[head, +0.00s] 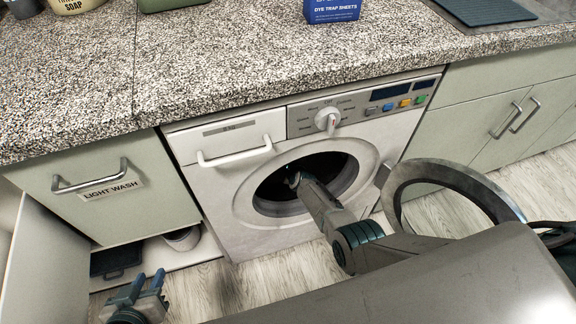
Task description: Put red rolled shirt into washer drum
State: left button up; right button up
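The white washer (220,185) stands under the counter with its round door (395,190) swung open to the right. Its dark drum (335,170) is open at the front. My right arm reaches into the drum opening, and only a small part of the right gripper (294,180) shows in the dark; its fingers cannot be made out. My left gripper (148,279) is low at the bottom left, over the floor in front of the open cabinet. Its two blue fingers are apart with nothing between them. I see no red rolled shirt.
The speckled counter (230,65) holds a soap tub (75,5) and a blue dye trap box (331,10). A closed drawer labelled light wash (60,205) is left of the washer. Below it, an open cabinet holds a white container (183,238) and a dark tray (116,258).

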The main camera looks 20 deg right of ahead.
pick_arm(q)
jog(key=shift+w+r+t, duration=0.1)
jog(key=shift+w+t, duration=0.1)
jog(key=shift+t, duration=0.2)
pick_arm(e)
jog(key=shift+w+f, duration=0.1)
jog(key=shift+w, duration=0.1)
jog(key=o, duration=1.1)
jog(key=shift+o, duration=0.2)
jog(key=shift+s, duration=0.1)
